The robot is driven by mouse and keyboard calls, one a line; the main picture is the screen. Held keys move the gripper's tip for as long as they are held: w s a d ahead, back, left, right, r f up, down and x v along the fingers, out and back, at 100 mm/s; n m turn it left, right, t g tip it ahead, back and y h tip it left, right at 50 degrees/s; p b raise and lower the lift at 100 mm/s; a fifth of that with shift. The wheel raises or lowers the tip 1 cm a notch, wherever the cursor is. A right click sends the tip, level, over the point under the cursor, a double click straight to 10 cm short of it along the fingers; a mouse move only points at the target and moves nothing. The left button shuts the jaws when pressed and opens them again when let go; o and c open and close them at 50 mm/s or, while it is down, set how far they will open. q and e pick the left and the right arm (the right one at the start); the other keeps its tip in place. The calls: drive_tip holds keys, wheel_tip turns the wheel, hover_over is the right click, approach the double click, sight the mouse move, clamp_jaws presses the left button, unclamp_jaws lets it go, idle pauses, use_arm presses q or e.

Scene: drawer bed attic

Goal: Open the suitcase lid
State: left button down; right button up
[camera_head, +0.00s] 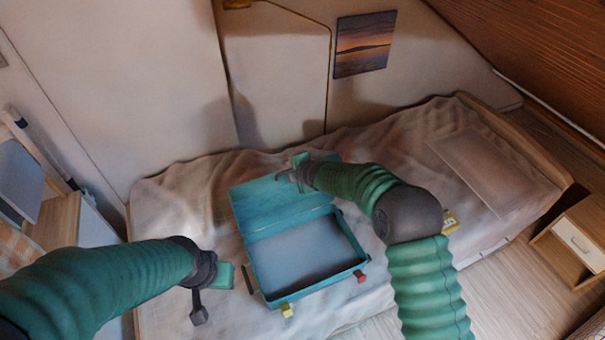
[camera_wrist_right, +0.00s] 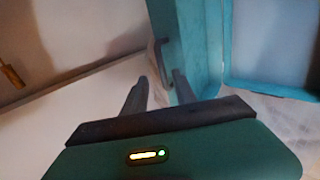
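The teal suitcase lies on the bed, its base (camera_head: 305,250) showing a pale, empty inside. Its lid (camera_head: 285,195) is raised and leans back at the far side, well clear of the base. My right gripper (camera_head: 293,172) is at the upper part of the lid. In the right wrist view its two fingers (camera_wrist_right: 162,92) are apart, close to the teal lid (camera_wrist_right: 188,45); I cannot tell whether they touch it. My left gripper (camera_head: 224,295) is beside the left side of the base, low over the bed, with its fingers spread and nothing between them.
The rumpled bed (camera_head: 180,210) surrounds the suitcase. Yellow (camera_head: 287,310) and red (camera_head: 360,277) pieces sit at the suitcase's front edge. A pillow (camera_head: 480,165) lies at the right. A nightstand (camera_head: 580,240) stands beyond the bed. The wall (camera_head: 170,110) rises behind the lid.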

drive_tip(key=b+v, duration=0.1)
drive_tip(key=v, duration=1.1)
drive_tip(key=shift+s, duration=0.2)
